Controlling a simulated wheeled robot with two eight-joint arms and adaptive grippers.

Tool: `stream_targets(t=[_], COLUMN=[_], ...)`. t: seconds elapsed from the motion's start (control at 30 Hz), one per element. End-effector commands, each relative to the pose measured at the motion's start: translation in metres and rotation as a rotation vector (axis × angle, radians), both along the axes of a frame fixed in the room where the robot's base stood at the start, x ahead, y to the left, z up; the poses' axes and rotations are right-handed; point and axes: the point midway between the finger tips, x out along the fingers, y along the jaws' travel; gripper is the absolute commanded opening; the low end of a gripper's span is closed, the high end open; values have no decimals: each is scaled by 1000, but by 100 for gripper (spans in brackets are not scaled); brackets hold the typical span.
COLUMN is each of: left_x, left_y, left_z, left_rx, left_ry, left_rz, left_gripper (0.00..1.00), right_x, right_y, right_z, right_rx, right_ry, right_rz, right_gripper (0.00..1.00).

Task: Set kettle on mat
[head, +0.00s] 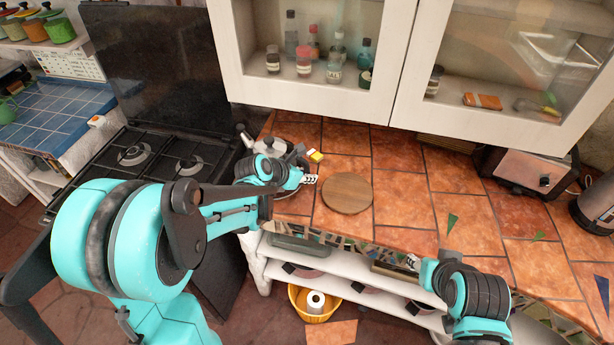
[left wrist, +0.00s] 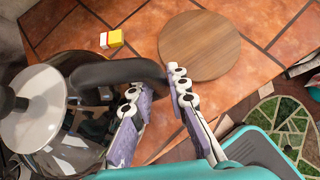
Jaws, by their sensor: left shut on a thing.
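The kettle (head: 270,146) stands at the left end of the tiled counter, beside the stove, mostly hidden by my left gripper (head: 308,180). In the left wrist view the shiny kettle (left wrist: 35,110) has a pale lid and a black handle. My left gripper (left wrist: 155,88) has its fingers on either side of the handle and is shut on it. I cannot tell whether the kettle touches the counter. The mat, a round wooden board (head: 347,193), lies bare to its right; it also shows in the left wrist view (left wrist: 200,46). My right gripper (head: 411,262) is at the counter's front edge, its fingers too small to read.
A small yellow and white block (head: 316,156) lies behind the mat, near the kettle. A toaster (head: 530,170) and a dark appliance (head: 592,205) stand at the right. Wall cabinets (head: 300,85) hang above the back. The counter's middle is clear.

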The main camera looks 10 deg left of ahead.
Motion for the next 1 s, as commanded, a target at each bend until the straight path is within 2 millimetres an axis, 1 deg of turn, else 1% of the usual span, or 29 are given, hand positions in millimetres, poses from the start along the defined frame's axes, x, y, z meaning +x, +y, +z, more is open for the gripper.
stream_targets(t=[0.13, 0.17, 0.2, 0.23, 0.5, 0.63, 0.77, 1.0], left_x=[1, 0, 0, 0, 0, -4, -18, -52], left_y=[0, 0, 0, 0, 0, 2, 10, 29], left_z=[0, -1, 0, 0, 0, 6, 22, 60], left_rx=[2, 0, 0, 0, 1, 1, -1, -1], left_ry=[-3, 0, 0, 0, 0, 0, -1, -1], left_rz=[-1, 0, 0, 0, -1, 1, 3, 4], left_gripper=[0, 21, 31, 36, 36, 36, 36, 36], right_x=[0, 0, 0, 0, 0, 0, 0, 0], right_y=[0, 0, 0, 0, 0, 0, 0, 0], right_z=[-1, -1, 0, 0, 0, 3, 10, 25], right_rx=[0, 0, 0, 0, 0, 0, 0, 0], right_ry=[0, 0, 0, 0, 0, 0, 0, 0], right_rz=[0, 0, 0, 0, 0, 0, 0, 0], right_gripper=[40, 40, 40, 40, 40, 40, 40, 40])
